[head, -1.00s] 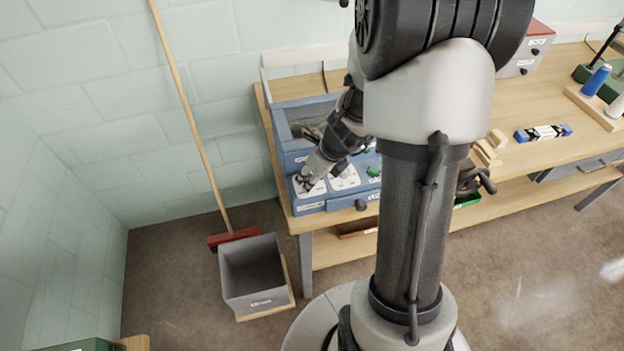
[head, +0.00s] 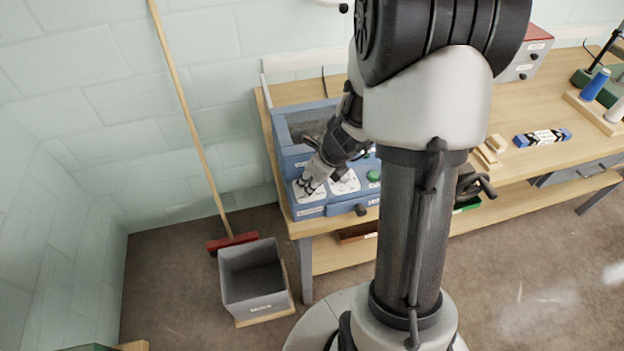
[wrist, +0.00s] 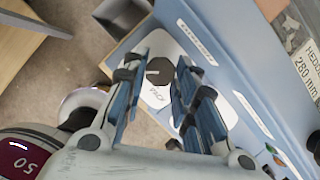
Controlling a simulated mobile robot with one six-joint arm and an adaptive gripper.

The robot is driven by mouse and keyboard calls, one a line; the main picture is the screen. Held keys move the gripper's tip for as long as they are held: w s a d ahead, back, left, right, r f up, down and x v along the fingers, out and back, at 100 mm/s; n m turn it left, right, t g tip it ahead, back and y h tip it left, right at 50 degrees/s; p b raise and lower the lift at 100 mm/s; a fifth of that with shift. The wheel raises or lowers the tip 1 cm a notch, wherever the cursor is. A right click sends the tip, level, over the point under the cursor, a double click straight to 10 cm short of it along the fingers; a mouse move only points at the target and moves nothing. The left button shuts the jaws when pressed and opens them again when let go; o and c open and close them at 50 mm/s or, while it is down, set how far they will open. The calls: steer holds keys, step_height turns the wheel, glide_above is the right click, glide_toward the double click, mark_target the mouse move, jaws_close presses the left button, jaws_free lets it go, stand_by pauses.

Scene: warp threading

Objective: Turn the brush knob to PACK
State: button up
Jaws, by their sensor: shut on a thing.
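My gripper (head: 307,185) points down at the left dial plate on the front of the blue machine (head: 340,204). In the wrist view my gripper (wrist: 160,70) has its two blue-and-black fingers on either side of a small dark knob (wrist: 153,75), shut on it. The knob sits on a white dial plate (wrist: 163,48). The word PACK is printed on the plate, below the knob in the wrist view. The fingers hide part of the plate and its other markings. I cannot tell exactly which mark the knob points to.
A second white dial plate (head: 345,183) and a green button (head: 374,176) lie to the right on the same panel. The machine's raised tray wall (head: 293,160) stands behind. Below left, a grey bin (head: 252,290) and a red broom (head: 232,241) stand on the floor.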

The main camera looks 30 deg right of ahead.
steer(key=shift+n, duration=0.4)
steer(key=n+y+p, duration=0.1)
steer(key=n, duration=0.1)
steer(key=n+g+p, duration=0.1)
steer(key=n, duration=0.1)
steer(key=shift+w+d+n+y, duration=0.2)
steer(key=shift+n+y, duration=0.1)
steer(key=shift+y, duration=0.1)
steer(key=shift+w+d+n+g+y+p, duration=0.1)
steer(key=shift+n+g+y+p, duration=0.25)
steer(key=shift+n+p, duration=0.7)
steer(key=shift+w+n+g+y+p, duration=0.15)
steer(key=shift+n+g+p, duration=0.4)
steer(key=shift+n, duration=0.9)
steer(key=shift+s, duration=0.1)
steer(key=o, duration=0.8)
steer(key=shift+c, duration=0.2)
